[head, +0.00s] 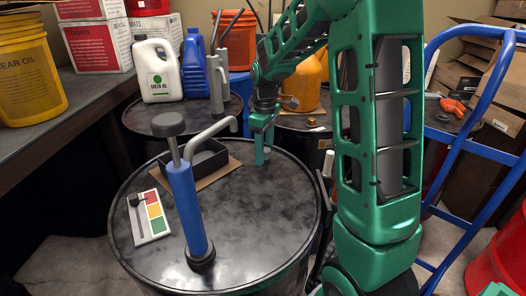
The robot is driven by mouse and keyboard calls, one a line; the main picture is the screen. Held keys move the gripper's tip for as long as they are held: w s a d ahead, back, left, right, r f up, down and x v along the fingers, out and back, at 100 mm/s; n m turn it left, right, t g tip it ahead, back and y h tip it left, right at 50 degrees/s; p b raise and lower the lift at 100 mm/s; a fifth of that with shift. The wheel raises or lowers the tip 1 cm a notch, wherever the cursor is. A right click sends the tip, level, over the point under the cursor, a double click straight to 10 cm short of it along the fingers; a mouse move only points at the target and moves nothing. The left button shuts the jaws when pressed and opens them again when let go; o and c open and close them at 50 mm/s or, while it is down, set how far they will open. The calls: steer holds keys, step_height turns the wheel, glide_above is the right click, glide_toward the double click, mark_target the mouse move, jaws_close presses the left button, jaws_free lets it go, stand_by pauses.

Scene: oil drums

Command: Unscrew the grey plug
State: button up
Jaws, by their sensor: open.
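A dark oil drum (240,235) stands in front of me with its round top in view. My gripper (262,157) points down at the far right part of that top, its green fingertips at or just above the surface. The jaws are open. A small grey spot shows beside the fingertips, but I cannot tell whether it is the grey plug or a part of my gripper. The plug is not clearly visible.
A blue hand pump (186,205) with a grey spout rises from the drum. A black tray (207,160) on cardboard and a red-yellow-green card (149,216) lie there too. Jugs (157,72) stand on a drum behind. A blue hand truck (466,140) is at right.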

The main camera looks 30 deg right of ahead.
jaws_close()
steer(key=n, duration=0.6)
stand_by(0.4)
steer(key=n, duration=0.6)
steer(key=shift+s+a+n, duration=0.1)
steer(key=shift+s+n, duration=0.05)
steer(key=shift+n, duration=0.15)
steer(key=n, duration=0.6)
